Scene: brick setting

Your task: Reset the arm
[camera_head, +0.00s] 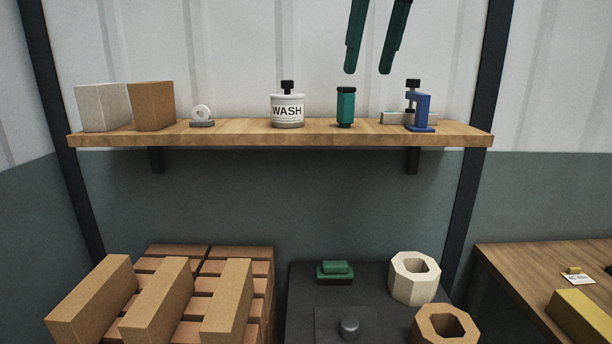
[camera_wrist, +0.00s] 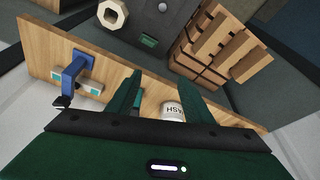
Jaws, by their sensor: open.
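My gripper (camera_head: 373,70) shows at the top of the head view as two green fingers, spread apart and empty. Its fingertips hang above the wooden shelf (camera_head: 240,134), over a small green cylinder (camera_head: 346,105). In the wrist view the open fingers (camera_wrist: 155,100) point toward the shelf (camera_wrist: 42,50). The white WASH jar (camera_head: 287,110) stands on the shelf to the left of the fingers. In the wrist view the jar (camera_wrist: 173,111) shows between the fingers, partly hidden by one of them.
On the shelf are a white block (camera_head: 103,108), a brown block (camera_head: 152,106), a white ring (camera_head: 202,114) and a blue clamp (camera_head: 418,108). Below are stacked bricks (camera_head: 160,300), a dark table (camera_head: 300,300) with octagonal blocks (camera_head: 402,288), and a wooden table (camera_head: 520,262) at right.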

